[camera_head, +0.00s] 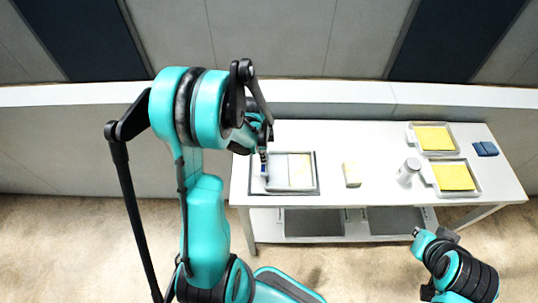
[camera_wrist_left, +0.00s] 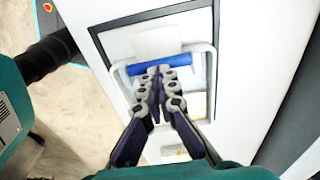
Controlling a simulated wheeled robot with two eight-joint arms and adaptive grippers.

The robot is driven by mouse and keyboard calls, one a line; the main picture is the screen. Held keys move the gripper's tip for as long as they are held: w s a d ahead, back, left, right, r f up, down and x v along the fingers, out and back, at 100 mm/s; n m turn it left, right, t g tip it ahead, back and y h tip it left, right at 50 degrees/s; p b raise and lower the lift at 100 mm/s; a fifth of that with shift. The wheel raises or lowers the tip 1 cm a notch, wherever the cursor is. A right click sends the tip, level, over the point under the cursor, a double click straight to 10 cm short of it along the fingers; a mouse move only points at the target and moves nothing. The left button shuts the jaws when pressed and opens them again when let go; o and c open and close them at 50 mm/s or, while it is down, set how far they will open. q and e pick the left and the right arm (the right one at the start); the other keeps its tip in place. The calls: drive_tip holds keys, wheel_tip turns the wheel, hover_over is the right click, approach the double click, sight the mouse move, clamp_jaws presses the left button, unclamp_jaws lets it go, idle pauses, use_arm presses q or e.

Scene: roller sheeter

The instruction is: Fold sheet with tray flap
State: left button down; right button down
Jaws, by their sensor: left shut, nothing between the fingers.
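A tray (camera_head: 315,188) with a dark surround stands at the left end of the white table. Pale sheet material (camera_head: 299,170) lies inside it. My left gripper (camera_head: 264,165) is over the tray's left part. In the left wrist view the gripper (camera_wrist_left: 160,72) is shut and empty, its tips over or against a blue bar (camera_wrist_left: 180,60) across the tray; contact cannot be told. A white flap-like panel (camera_wrist_left: 158,40) lies beyond the bar. The fingers hide part of the tray. My right gripper (camera_head: 418,233) is small, off the table's front right; its jaws are unclear.
A pale yellow block (camera_head: 352,174) and a whitish jar (camera_head: 409,170) stand mid-table. A lower shelf (camera_head: 355,230) runs underneath.

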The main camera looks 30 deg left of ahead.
use_arm(q)
wheel_tip(320, 180, up, 13)
drive_tip(key=p, duration=0.3)
drive_tip(key=shift+d, duration=0.2)
idle(0.6)
drive_tip(key=s+d+f+n+t+b, duration=0.3)
drive_tip(key=s+d+f+n+b, duration=0.1)
drive_tip(key=b, duration=0.5)
drive_tip(key=s+d+f+n+t+y+b, duration=0.1)
drive_tip(key=s+d+f+n+t+b, duration=0.2)
drive_tip(key=s+d+f+n+b, duration=0.2)
drive_tip(key=d+n+b, duration=0.2)
drive_tip(key=d+b, duration=0.2)
drive_tip(key=shift+s+f+n, duration=0.2)
drive_tip(key=shift+s+n, duration=0.15)
drive_tip(key=shift+n, duration=0.05)
